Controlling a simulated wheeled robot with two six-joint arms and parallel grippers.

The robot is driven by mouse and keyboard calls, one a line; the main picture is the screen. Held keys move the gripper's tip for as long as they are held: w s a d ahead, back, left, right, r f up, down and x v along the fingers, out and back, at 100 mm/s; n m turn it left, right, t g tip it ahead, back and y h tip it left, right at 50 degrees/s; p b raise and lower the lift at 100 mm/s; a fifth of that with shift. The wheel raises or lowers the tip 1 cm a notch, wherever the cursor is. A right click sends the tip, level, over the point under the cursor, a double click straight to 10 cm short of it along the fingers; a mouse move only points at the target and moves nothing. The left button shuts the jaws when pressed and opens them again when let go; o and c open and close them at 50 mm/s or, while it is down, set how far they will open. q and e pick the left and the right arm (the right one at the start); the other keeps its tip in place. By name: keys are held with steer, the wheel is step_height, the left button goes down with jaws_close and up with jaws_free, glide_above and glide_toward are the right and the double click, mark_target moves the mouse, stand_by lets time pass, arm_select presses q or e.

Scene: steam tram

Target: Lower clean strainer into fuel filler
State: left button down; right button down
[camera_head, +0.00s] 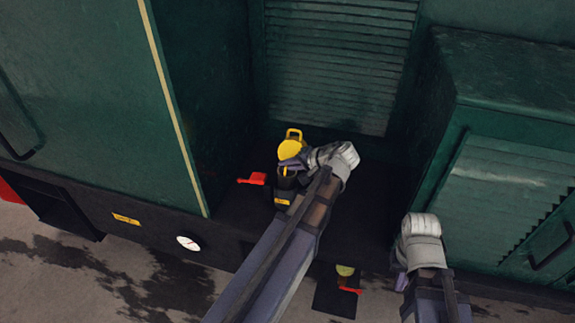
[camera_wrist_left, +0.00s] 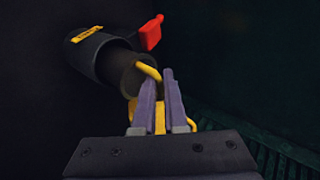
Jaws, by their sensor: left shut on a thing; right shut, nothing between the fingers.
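The fuel filler (camera_head: 284,190) is a black upright neck with a yellow label; in the left wrist view the neck (camera_wrist_left: 92,55) runs in from the upper left. My left gripper (camera_head: 288,168) is above it, its purple fingers (camera_wrist_left: 160,98) shut on the yellow handle of the strainer. The strainer (camera_wrist_left: 132,76) is a dark brownish cylinder in line with the filler's mouth and overlapping it in the picture; I cannot tell how deep it sits. A yellow cap with a loop (camera_head: 290,149) is just behind the filler. My right gripper (camera_head: 401,281) is shut and empty.
A red lever (camera_head: 253,179) is left of the filler and shows in the wrist view (camera_wrist_left: 151,33). Green louvred panels (camera_head: 330,65) stand behind, and a green cabinet (camera_head: 500,150) is at right.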

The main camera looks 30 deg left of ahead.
mark_target(292, 176)
arm_select(q)
steer(key=shift+f+b, duration=1)
stand_by(0.7)
steer(key=shift+f+b, duration=1.65)
steer(key=shift+r, duration=0.2)
steer(key=shift+f, duration=0.1)
steer(key=c, duration=0.7)
jaws_free()
steer(key=shift+s, duration=0.1)
steer(key=shift+c, duration=0.2)
